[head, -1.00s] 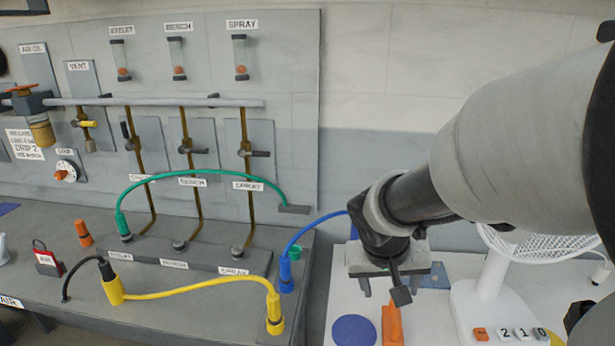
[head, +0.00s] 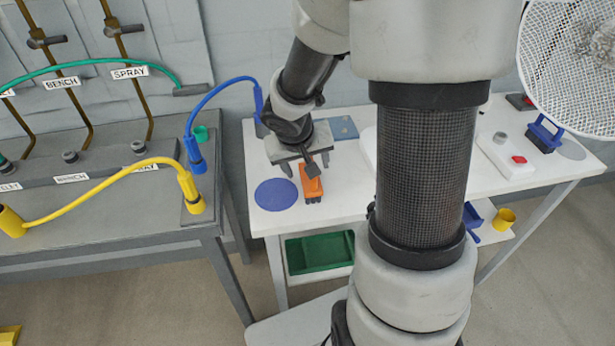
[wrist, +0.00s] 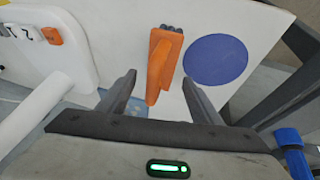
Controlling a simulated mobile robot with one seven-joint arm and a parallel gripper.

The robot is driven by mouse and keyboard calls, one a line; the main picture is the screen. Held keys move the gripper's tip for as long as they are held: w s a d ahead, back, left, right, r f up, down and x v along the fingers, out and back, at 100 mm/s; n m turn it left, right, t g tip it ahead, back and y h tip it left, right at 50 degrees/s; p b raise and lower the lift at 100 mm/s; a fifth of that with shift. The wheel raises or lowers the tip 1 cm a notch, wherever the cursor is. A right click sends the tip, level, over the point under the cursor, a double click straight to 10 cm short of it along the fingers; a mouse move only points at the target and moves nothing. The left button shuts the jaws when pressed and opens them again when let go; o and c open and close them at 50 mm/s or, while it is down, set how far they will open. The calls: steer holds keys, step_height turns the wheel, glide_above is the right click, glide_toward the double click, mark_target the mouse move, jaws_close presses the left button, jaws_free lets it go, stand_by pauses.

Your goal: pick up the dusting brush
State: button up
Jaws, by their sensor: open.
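An orange brush-like tool (head: 312,190), with a long handle and a row of dark tufts at one end, lies on the white table (head: 350,200). It also shows in the wrist view (wrist: 162,62). My gripper (head: 306,168) is above its handle end, pointing down. In the wrist view my gripper (wrist: 158,80) has its fingers apart, with the orange handle between them in the picture. I cannot tell the height gap. A second brush-like thing with a blue handle and dark underside (head: 544,136) stands at the table's right.
A blue disc (head: 276,194) lies beside the orange tool. A green bin (head: 320,252) sits below. A blue hose (head: 222,88) arches at the left.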

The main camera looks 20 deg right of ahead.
steer(key=shift+b+x, duration=0.35)
steer(key=shift+x, duration=1.2)
steer(key=c, duration=1.2)
step_height(320, 180, up, 10)
steer(key=p, duration=0.4)
steer(key=shift+p, duration=0.4)
jaws_close()
